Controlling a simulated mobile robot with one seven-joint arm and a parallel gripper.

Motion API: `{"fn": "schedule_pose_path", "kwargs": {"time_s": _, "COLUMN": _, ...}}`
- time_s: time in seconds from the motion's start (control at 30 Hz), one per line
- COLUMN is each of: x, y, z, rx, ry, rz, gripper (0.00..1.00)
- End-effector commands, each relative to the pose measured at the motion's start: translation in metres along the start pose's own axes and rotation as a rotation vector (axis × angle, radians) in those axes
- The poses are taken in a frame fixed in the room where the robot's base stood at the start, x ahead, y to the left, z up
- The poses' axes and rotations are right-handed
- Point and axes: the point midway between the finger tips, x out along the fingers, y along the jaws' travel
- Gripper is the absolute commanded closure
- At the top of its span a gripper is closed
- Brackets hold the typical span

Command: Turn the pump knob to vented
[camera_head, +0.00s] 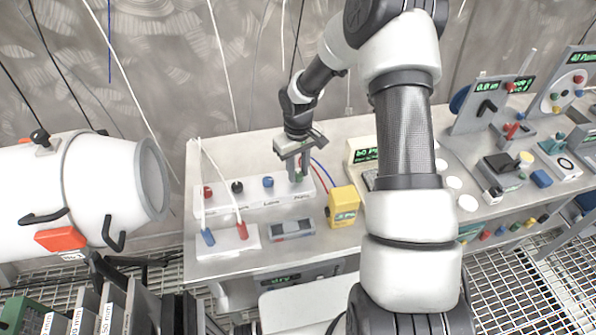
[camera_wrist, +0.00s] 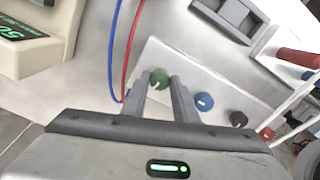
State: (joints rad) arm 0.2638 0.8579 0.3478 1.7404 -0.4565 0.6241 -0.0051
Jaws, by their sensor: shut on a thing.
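A white panel (camera_head: 255,200) on the bench carries a row of knobs with small labels too blurred to read surely. The green knob (camera_wrist: 159,78) is at the row's right end in the head view, largely hidden there by my gripper (camera_head: 297,170). In the wrist view my gripper (camera_wrist: 160,88) has one finger on each side of the green knob and is shut on it. A small pale mark shows on the knob, but I cannot tell which setting it points to.
The blue knob (camera_head: 268,182), black knob (camera_head: 237,187) and red knob (camera_head: 207,192) stand in line to the left. Red and blue cables (camera_wrist: 128,50) run close beside the green knob. A yellow meter (camera_head: 343,206) stands to the right of the panel.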

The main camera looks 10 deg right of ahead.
Motion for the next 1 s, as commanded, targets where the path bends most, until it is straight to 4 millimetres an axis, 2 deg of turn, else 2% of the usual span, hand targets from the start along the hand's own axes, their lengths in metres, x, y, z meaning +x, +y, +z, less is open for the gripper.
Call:
{"fn": "schedule_pose_path", "kwargs": {"time_s": 0.4, "x": -0.0005, "y": 0.0002, "z": -0.0003, "rx": -0.203, "ry": 0.000, "rz": 0.000, "gripper": 0.96}}
{"fn": "schedule_pose_path", "kwargs": {"time_s": 0.97, "x": -0.0007, "y": 0.0003, "z": -0.0003, "rx": -0.235, "ry": 0.000, "rz": 0.000, "gripper": 0.96}}
{"fn": "schedule_pose_path", "kwargs": {"time_s": 1.0, "x": -0.0007, "y": 0.0003, "z": -0.0003, "rx": -0.235, "ry": 0.000, "rz": 0.001, "gripper": 0.72}}
